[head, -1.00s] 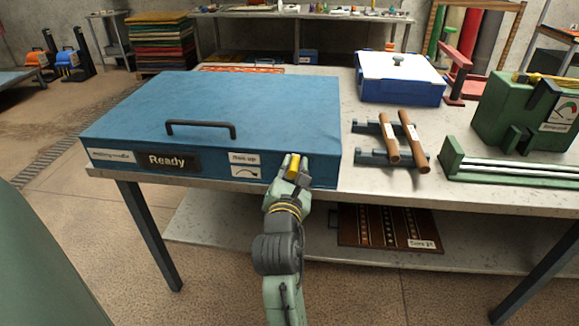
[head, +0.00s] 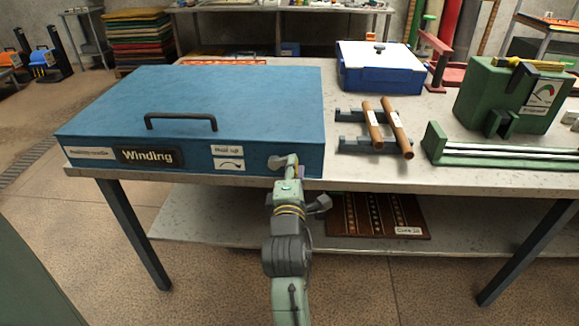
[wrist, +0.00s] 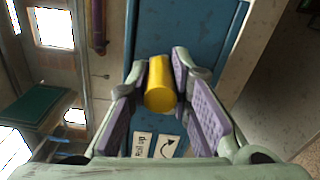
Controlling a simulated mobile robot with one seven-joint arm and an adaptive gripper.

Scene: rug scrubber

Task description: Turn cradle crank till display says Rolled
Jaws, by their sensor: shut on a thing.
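The blue cradle box (head: 200,95) stands on the left of the table with its lid down. Its front display (head: 148,156) reads "Winding". Right of it is a label with a curved arrow (head: 229,165), which also shows in the wrist view (wrist: 167,147). The crank's yellow grip (wrist: 160,88) sits between the purple finger pads in the wrist view. My gripper (head: 285,163) is shut on this grip at the right of the box's front face. In the head view my gripper hides the crank.
Two wooden rods (head: 385,128) lie on a dark rack right of the box. A blue and white case (head: 380,68) and a green gauge machine (head: 505,98) stand farther right. A patterned rug (head: 375,217) lies on the lower shelf. Floor in front is clear.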

